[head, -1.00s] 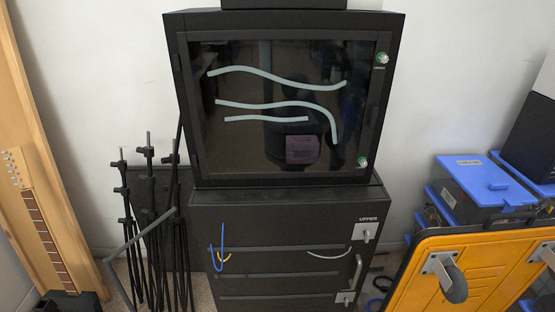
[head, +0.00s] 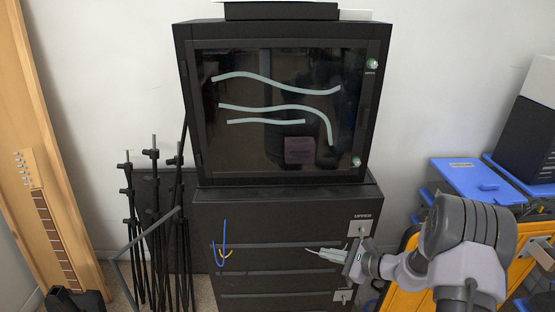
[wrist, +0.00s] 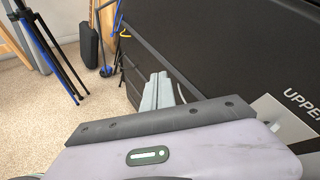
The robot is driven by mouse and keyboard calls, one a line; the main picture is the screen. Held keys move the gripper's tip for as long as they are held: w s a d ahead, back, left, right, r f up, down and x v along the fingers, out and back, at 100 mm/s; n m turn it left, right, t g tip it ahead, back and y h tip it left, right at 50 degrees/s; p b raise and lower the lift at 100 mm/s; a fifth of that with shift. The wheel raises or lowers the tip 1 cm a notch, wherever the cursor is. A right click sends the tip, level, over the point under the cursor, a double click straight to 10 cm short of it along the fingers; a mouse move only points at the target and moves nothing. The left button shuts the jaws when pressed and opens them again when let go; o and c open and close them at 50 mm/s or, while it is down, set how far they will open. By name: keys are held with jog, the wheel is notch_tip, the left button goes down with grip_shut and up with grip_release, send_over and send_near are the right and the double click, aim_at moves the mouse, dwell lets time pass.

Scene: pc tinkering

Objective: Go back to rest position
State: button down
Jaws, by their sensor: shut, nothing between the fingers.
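My gripper (head: 326,252) is in front of the black lower cabinet (head: 285,215), below and left of its "UPPER" label. It points left across the cabinet's front. Its light grey fingers (wrist: 157,92) are together in the wrist view, with nothing between them. My arm comes in from the lower right of the head view and hides the cabinet's handle. Whether the gripper touches the cabinet front cannot be told.
A black cabinet with a glass door (head: 260,110) stands on the lower one. Black tripods (head: 155,215) and a guitar neck (head: 50,225) stand at left. Blue boxes (head: 465,178) and an orange cart (head: 520,270) are at right. Blue and yellow cables (head: 223,240) hang on the lower cabinet.

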jog(key=s+a+r+n+g+h, duration=0.1)
jog(key=s+a+r+n+g, duration=0.15)
jog(key=s+r, duration=0.35)
jog(key=s+a+r+n+g, duration=0.1)
jog(key=s+a+r+n, duration=0.35)
jog(key=r, duration=0.25)
jog(key=s+a+r+n+g+h, duration=0.1)
jog(key=s+a+r+n+g, duration=0.15)
jog(key=s+r, duration=0.35)
jog(key=s+d+r+n+t+h, duration=0.1)
jog(key=s+d+r+n+h, duration=0.1)
jog(key=s, duration=0.6)
jog(key=s+d+r+n+t+h, duration=0.2)
jog(key=s+r+n+h, duration=0.2)
jog(key=s, duration=0.5)
jog(key=shift+d+n, duration=0.15)
jog(key=shift+n, duration=0.6)
jog(key=shift+s+r, duration=0.1)
jog(key=shift+s, duration=0.05)
